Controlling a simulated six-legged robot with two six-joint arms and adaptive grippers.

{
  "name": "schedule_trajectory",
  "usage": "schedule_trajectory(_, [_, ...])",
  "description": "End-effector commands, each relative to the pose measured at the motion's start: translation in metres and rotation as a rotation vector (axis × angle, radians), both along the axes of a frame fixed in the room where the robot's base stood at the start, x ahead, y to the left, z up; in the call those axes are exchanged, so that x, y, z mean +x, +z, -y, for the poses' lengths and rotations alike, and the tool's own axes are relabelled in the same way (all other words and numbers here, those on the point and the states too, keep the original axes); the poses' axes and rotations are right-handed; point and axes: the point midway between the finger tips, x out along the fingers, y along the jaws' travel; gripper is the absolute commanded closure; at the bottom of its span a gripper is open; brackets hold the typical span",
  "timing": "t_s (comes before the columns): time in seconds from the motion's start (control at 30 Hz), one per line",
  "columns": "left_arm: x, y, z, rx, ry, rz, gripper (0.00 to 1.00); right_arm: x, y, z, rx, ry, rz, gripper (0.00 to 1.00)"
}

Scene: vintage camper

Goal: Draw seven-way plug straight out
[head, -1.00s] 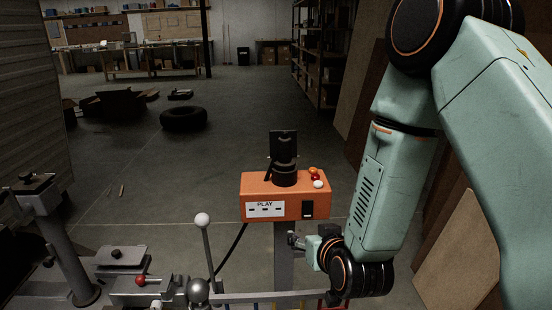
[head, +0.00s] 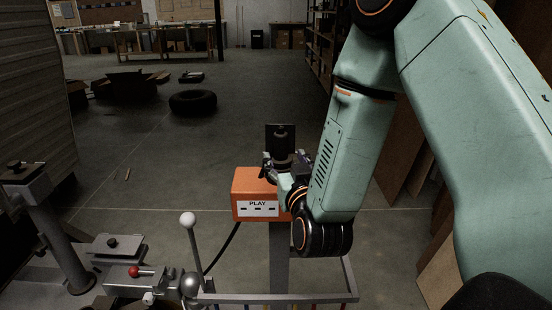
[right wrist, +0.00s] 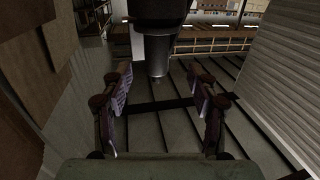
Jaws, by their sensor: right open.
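The black seven-way plug (head: 281,140) stands upright in its dark socket, with a black flap behind it, on top of the orange box (head: 243,185). The plug also shows in the right wrist view as a dark cylinder (right wrist: 158,55) at top centre, with its end between or just beyond the fingertips. My right gripper (head: 284,163) is open, with its fingers at either side of the plug's lower part. In the right wrist view both fingers (right wrist: 160,82) are apart, with no visible contact. My gripper and wrist hide the right side of the box. My left gripper is not in view.
A lever with a white knob (head: 188,219) and a metal hitch frame (head: 290,298) stand in front of the box. A red-knobbed latch (head: 134,271) is at lower left. A tyre (head: 193,101) lies on the floor behind. Boards lean at the right.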

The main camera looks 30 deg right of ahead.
Motion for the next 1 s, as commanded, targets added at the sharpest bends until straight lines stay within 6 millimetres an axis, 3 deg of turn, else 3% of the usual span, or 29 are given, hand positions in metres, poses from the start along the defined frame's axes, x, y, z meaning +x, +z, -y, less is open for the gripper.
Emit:
schedule_trajectory(0.6, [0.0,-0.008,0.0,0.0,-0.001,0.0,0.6,0.066,0.004,0.029,-0.005,-0.004,0.0,0.4])
schedule_trajectory(0.9, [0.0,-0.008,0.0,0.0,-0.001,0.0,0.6,0.072,0.004,0.031,-0.005,0.0,-0.001,0.4])
schedule_trajectory(1.0, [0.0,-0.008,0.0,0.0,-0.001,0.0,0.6,0.072,0.004,0.031,-0.005,0.0,-0.001,0.47])
